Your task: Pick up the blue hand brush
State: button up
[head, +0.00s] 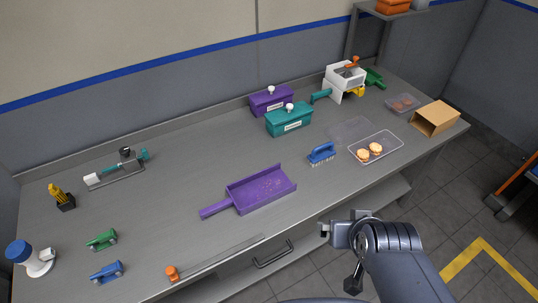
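The blue hand brush (321,152) lies on the grey metal table, right of the middle, with its pale bristles facing down. It stands apart from the purple dustpan (262,189) on its left and a clear tray (384,139) on its right. My gripper (343,226) is below and slightly right of the brush in the head view, near the table's front edge, apart from the brush. Nothing shows in it. Its fingers are small and seen at an angle, so I cannot tell whether they are open.
Behind the brush stand a teal box (289,121) and a purple box (271,100). The clear tray holds biscuits (369,151). A cardboard box (436,118) is at the right end. A blue-handled tool (106,272) lies front left. Bare table shows in front of the brush.

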aim_at(324, 152)
jog(key=i+l, duration=0.35)
jog(key=i+l+z, duration=0.15)
jog(key=i+l, duration=0.2)
jog(key=i, duration=0.2)
